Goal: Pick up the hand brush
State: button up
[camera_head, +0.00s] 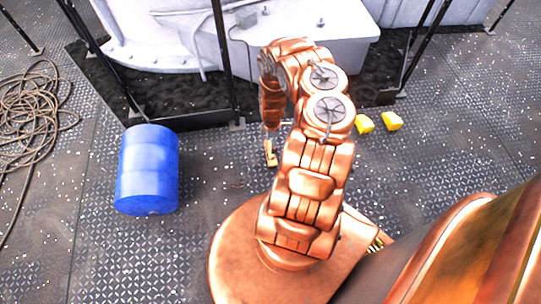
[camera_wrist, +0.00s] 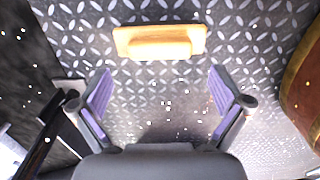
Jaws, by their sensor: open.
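The hand brush appears to be the tan, wooden-looking piece (camera_wrist: 160,41) with a paler raised block, lying on the patterned deck near the top of the wrist view. In the head view, a small pale yellow piece (camera_head: 271,154) just left of my arm appears to be the same brush. My gripper (camera_wrist: 161,92) is open and empty, with its two purple-padded fingers spread wide. The brush is beyond the fingertips, roughly centred between them and apart from them. In the head view my arm hides most of the gripper.
Two yellow blocks (camera_head: 364,124) (camera_head: 392,121) lie right of my arm. White machinery (camera_head: 300,35) and dark posts (camera_head: 224,60) stand behind. Deck between barrel and arm is mostly clear.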

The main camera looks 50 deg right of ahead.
aim_at(270, 149)
jog(key=shift+w+a+f+b, duration=0.1)
jog(key=shift+a+f+b, duration=0.05)
jog(key=shift+f+b, duration=1.5)
jog(key=shift+w+a+f+b, duration=0.1)
jog(key=shift+f+b, duration=1.15)
jog(key=shift+f, duration=0.75)
jog(key=c, duration=0.9)
jog(key=shift+r, duration=0.15)
notch_tip(270, 149, up, 2)
jog(key=shift+p, duration=1)
jog(key=shift+r+p, duration=0.85)
jog(key=shift+r, duration=0.1)
jog(key=s+a+p, duration=0.6)
jog(key=s+a, duration=0.4)
jog(key=s, duration=0.2)
jog(key=shift+s+r+p, duration=0.3)
jog(key=shift+r+p, duration=0.05)
jog(key=shift+r, duration=0.1)
